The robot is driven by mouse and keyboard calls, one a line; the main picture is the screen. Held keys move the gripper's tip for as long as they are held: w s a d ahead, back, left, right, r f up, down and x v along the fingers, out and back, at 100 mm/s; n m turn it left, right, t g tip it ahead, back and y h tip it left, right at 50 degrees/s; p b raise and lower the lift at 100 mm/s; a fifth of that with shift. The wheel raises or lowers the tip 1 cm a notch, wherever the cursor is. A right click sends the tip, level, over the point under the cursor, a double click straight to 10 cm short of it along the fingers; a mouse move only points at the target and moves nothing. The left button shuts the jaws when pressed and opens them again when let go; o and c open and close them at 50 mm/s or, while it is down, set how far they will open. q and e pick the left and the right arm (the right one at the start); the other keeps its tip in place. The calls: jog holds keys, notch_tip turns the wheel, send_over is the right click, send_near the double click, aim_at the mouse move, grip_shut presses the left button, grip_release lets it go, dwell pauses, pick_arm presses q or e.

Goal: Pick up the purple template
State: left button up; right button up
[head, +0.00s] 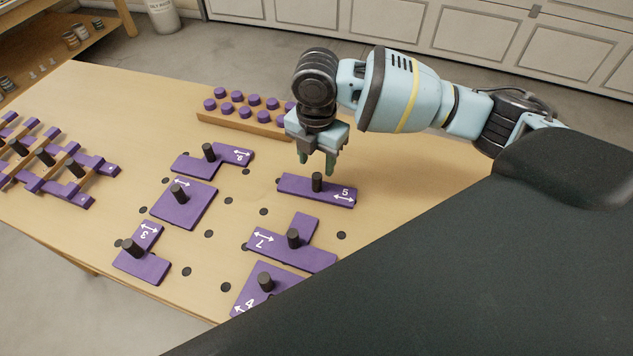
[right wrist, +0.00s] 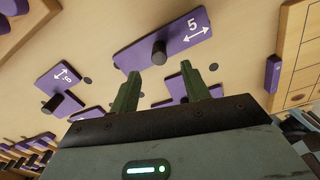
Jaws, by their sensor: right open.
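Several purple templates with black knobs lie on the wooden table. The long bar template marked 5 (head: 300,184) lies nearest my right gripper (head: 317,162). Its black knob (head: 317,182) stands upright. My right gripper is open and empty, above and just behind that knob, apart from it. In the right wrist view the 5 template (right wrist: 185,38) and its knob (right wrist: 159,53) show beyond the two green fingertips (right wrist: 168,85). Other templates are marked 7 (head: 310,257), 4 (head: 285,275), 3 (head: 145,265) and 6 or 9 (head: 190,166); another is square (head: 185,212). My left gripper is not in view.
A wooden block with purple pegs (head: 245,124) stands at the back of the table, left of my right gripper. A purple and wooden rack (head: 60,160) stands at the left. Black holes dot the tabletop (head: 100,110) between the templates. White cabinets are behind.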

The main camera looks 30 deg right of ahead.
aim_at(317, 175)
notch_tip(317, 175, down, 2)
jog(key=shift+f, duration=0.2)
jog(key=shift+w+d+f, duration=0.1)
jog(key=shift+d+f, duration=0.05)
jog(key=shift+f, duration=2.55)
jog(key=shift+c, duration=0.5)
grip_shut()
